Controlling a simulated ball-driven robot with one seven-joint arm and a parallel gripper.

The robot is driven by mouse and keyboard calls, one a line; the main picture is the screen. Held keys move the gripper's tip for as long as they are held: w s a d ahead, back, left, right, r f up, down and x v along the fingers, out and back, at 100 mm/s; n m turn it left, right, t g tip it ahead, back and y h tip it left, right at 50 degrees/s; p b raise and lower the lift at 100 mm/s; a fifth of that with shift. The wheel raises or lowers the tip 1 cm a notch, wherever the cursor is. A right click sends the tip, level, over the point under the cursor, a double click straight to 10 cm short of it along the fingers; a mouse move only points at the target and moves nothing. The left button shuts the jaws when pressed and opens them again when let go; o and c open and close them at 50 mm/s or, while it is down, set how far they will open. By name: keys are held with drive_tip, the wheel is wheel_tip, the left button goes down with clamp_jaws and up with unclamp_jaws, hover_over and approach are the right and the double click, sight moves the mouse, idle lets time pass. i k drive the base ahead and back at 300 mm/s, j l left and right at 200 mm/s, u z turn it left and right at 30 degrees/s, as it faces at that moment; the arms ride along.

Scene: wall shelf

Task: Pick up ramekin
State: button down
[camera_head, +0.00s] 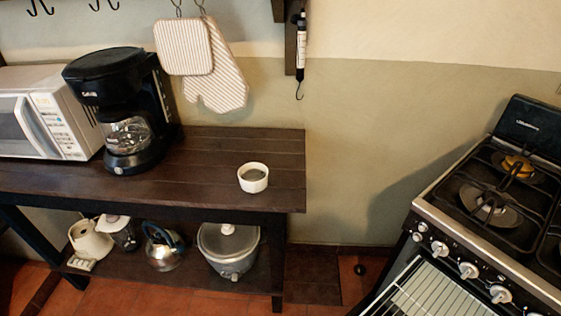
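A small white round ramekin (253,179) stands upright on the dark wooden table (210,150), near its right end and close to the front edge. Its inside looks grey and dark from above. Nothing touches it. My gripper is not in view.
A black coffee maker (112,105) and a white microwave (45,115) stand left of the ramekin. A pot holder (184,47) and an oven mitt (222,85) hang above. Several appliances, including a rice cooker (228,250), sit on the lower shelf. A stove (490,200) stands right.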

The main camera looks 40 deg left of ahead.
sight(254, 176)
drive_tip(key=i+j, duration=0.25)
drive_tip(key=i+j+u, duration=0.2)
drive_tip(key=i+u, duration=0.65)
drive_tip(key=k+j, duration=0.1)
